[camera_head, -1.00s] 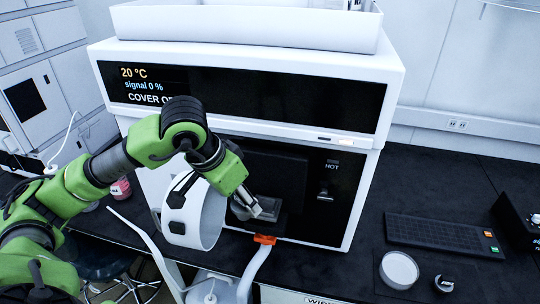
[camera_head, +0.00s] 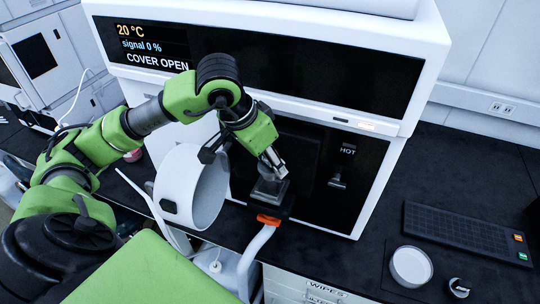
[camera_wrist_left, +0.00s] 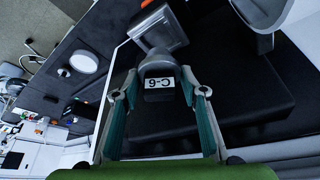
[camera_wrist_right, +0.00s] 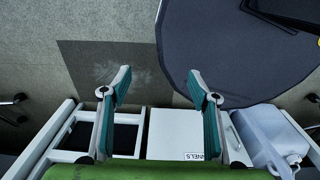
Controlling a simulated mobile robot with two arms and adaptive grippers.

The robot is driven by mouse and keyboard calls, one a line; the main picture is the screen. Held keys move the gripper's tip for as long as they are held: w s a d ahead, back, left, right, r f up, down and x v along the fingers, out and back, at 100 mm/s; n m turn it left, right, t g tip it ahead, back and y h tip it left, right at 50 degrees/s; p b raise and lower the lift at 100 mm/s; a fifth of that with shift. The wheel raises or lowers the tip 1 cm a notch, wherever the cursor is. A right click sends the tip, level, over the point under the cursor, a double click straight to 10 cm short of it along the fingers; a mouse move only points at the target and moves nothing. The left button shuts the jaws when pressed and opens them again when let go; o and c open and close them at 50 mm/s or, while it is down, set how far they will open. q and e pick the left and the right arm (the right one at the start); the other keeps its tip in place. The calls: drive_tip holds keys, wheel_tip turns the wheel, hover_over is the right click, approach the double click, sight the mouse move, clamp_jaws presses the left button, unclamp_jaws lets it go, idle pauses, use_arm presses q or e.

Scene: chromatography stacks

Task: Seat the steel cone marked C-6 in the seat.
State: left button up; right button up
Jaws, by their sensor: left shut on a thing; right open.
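The steel cone marked C-6 (camera_wrist_left: 156,66) is between the fingers of my left gripper (camera_wrist_left: 160,90), with its label facing the left wrist camera. In the head view my left gripper (camera_head: 270,158) points down in front of the dark face of the instrument (camera_head: 345,185). Grey metal (camera_head: 270,187) shows just under its fingertips, above an orange latch (camera_head: 268,219). I cannot tell the cone from the seat there, nor whether they touch. My right gripper (camera_wrist_right: 160,88) is open and empty above the floor, outside the head view.
A white round cover (camera_head: 205,188) stands swung open left of my left gripper. The instrument display (camera_head: 270,75) reads COVER OPEN, 20 °C. A white dish (camera_head: 411,267), a small dark ring (camera_head: 458,288) and a keyboard (camera_head: 468,234) lie on the black bench at right.

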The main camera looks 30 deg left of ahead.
use_arm(q)
wheel_tip(320, 180, down, 3)
drive_tip(key=shift+r+b, duration=0.2)
drive_tip(key=shift+b, duration=0.9)
drive_tip(key=shift+f+b, duration=0.25)
drive_tip(key=shift+b, duration=0.1)
drive_tip(key=shift+f+b, duration=0.4)
drive_tip(key=shift+b, duration=0.1)
use_arm(e)
drive_tip(key=f, duration=0.1)
drive_tip(key=w+f, duration=0.1)
drive_tip(key=f, duration=0.2)
drive_tip(key=shift+w+f, duration=0.1)
drive_tip(key=shift+w, duration=0.25)
use_arm(q)
drive_tip(key=shift+f, duration=0.1)
use_arm(e)
drive_tip(key=shift+a+f, duration=0.15)
drive_tip(key=shift+a, duration=0.05)
use_arm(q)
drive_tip(key=shift+f+b, duration=0.3)
drive_tip(key=shift+b, duration=0.3)
use_arm(e)
drive_tip(key=shift+w+f, duration=0.1)
drive_tip(key=shift+f, duration=0.25)
use_arm(q)
drive_tip(key=o, duration=1.3)
drive_tip(key=shift+c, duration=0.2)
drive_tip(key=shift+o, duration=0.3)
